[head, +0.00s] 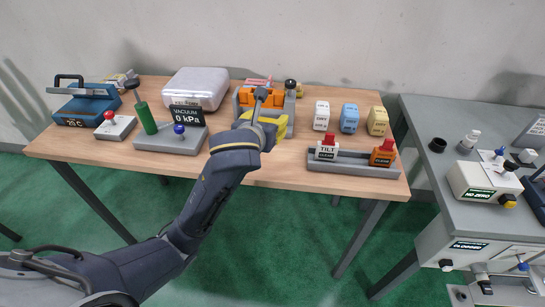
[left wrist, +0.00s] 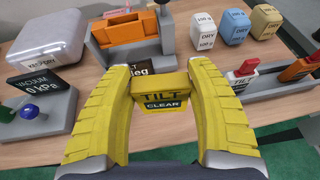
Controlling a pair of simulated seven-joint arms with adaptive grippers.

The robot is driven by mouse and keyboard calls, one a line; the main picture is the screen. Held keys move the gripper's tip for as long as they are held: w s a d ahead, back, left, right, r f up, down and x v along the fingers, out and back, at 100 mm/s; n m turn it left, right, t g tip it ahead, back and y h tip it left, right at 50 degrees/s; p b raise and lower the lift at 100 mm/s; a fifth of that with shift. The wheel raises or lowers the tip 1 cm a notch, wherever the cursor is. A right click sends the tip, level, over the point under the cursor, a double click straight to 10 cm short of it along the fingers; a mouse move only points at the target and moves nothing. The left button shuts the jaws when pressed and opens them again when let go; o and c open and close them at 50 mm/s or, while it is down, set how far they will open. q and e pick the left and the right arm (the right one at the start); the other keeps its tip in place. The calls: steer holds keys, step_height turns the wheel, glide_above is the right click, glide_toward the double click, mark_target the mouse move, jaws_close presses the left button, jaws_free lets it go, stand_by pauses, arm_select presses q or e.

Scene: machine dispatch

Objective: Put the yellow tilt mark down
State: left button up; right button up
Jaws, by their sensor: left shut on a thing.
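The yellow tilt mark (left wrist: 163,92), with a dark "TILT CLEAR" label, is between the yellow fingers of my left gripper (left wrist: 160,100) in the left wrist view. The gripper is shut on it. In the head view my left gripper (head: 268,125) is over the front of the grey fixture with the orange block (head: 245,98), and hides most of the mark. A dark tilt display (left wrist: 140,70) shows behind the mark, partly covered. The grey rack (head: 352,167) at the right holds a white tilt mark (head: 327,149) and an orange mark (head: 382,154). My right gripper is out of view.
White, blue and yellow blocks (head: 349,118) stand behind the rack. A vacuum gauge (head: 187,117) with a blue-knobbed lever and a silver box (head: 197,85) are to the left. Bare wood lies in front of the fixture. A grey bench (head: 425,125) stands at right.

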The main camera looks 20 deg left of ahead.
arm_select(q)
steer(key=w+r+n+y, duration=0.1)
steer(key=w+r, duration=0.2)
steer(key=r, duration=0.4)
steer(key=shift+w+a+r+y, duration=0.15)
steer(key=shift+r+y, duration=0.15)
steer(key=shift+r, duration=0.1)
step_height(320, 180, down, 20)
steer(key=shift+r, duration=0.15)
stand_by(0.8)
steer(key=o, duration=1.1)
steer(key=shift+f, duration=0.2)
